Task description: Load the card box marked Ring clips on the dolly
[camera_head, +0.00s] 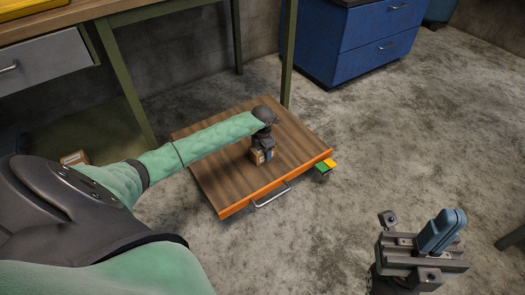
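A small brown card box (256,157) is at the middle of the wooden dolly (225,173), low over or resting on its deck; I cannot tell which. Any marking on it is too small to read. My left arm reaches over the dolly from the left. Its gripper (266,155) points down with a blue finger against the card box and appears shut on it; the far finger is hidden. My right gripper (441,232) is empty over the floor at the lower right, its blue fingers together.
The dolly has an orange front edge, a metal handle (271,196) and a green-yellow corner piece (325,166). Another card box (74,158) is on the floor at left, partly behind my arm. A workbench (75,20) and blue drawer cabinet (365,45) stand behind.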

